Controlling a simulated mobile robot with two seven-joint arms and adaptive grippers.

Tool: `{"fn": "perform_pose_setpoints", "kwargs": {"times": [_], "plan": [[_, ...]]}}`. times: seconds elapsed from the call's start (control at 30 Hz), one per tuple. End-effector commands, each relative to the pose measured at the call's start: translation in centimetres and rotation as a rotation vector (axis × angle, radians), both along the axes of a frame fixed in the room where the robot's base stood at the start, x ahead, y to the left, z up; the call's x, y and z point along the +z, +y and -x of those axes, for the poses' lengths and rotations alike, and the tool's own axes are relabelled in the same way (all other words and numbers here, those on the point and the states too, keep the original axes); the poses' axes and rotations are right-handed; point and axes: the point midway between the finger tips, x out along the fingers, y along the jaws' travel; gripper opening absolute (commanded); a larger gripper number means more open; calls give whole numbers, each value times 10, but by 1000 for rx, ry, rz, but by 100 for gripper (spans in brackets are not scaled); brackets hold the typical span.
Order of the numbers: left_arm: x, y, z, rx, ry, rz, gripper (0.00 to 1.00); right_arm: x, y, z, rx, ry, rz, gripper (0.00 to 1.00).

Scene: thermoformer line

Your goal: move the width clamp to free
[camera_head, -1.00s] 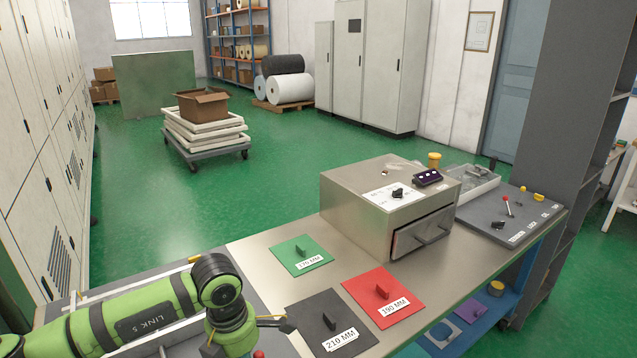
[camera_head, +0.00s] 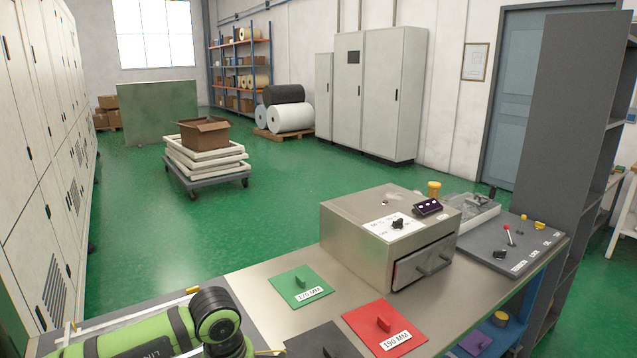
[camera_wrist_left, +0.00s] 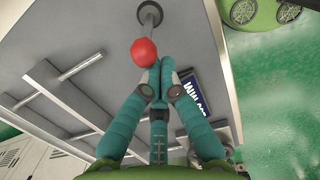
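A lever with a red ball knob (camera_wrist_left: 143,52) stands on a grey panel (camera_wrist_left: 105,25) in the left wrist view; I take it to be the width clamp. My left gripper (camera_wrist_left: 156,75) has its teal fingers brought together, with the tips right beside the knob. The knob is not between the fingers, and I cannot tell if they touch it. A blue-and-white label (camera_wrist_left: 195,92) is partly hidden behind the right finger. In the head view only my green left arm shows at the lower left. My right gripper is out of view.
Metal bars (camera_wrist_left: 60,80) stand left of the lever. On the bench are a green plate (camera_head: 300,280), a red plate (camera_head: 370,315), a dark plate (camera_head: 310,345) and a steel control box (camera_head: 350,225). Another red-knobbed lever (camera_head: 507,228) is on the far-right panel.

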Motion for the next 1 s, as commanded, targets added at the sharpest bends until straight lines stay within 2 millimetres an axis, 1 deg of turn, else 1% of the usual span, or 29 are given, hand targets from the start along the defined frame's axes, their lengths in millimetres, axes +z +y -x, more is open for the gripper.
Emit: {"fn": "perform_pose_setpoints", "kwargs": {"times": [0.27, 1.0], "plan": [[-1, -2, -1, 0, 0, 0, 0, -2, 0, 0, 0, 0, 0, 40], [-6, -26, -18, 0, 0, 0, 0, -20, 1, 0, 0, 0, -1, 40]]}}
